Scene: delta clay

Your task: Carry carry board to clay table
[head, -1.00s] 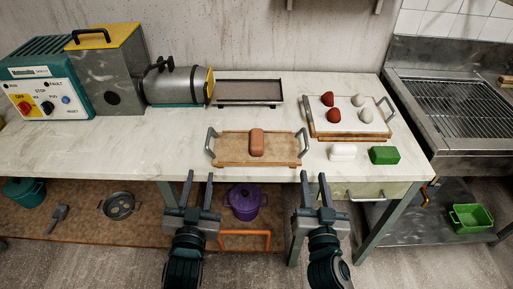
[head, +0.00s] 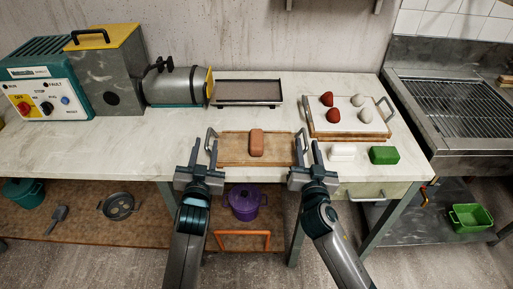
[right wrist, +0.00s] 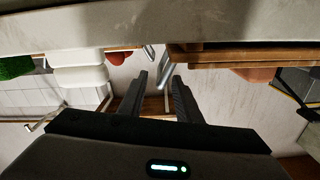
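A wooden carry board (head: 230,148) with a grey metal handle at each end lies on the near part of the pale worktop. A brown-orange clay block (head: 257,143) sits on its middle. My left gripper (head: 204,147) is open at the board's left handle (head: 210,138). My right gripper (head: 306,147) is open at the right handle (head: 301,138). In the right wrist view, the two fingers of my right gripper (right wrist: 159,82) stand apart, with the grey handle (right wrist: 166,72) showing between them. Whether either gripper touches its handle cannot be told.
White (head: 342,152) and green (head: 384,155) blocks lie right of my right gripper. A dark flat tray (head: 247,92) and a machine (head: 110,70) stand behind. A metal grill (head: 450,100) is at the right.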

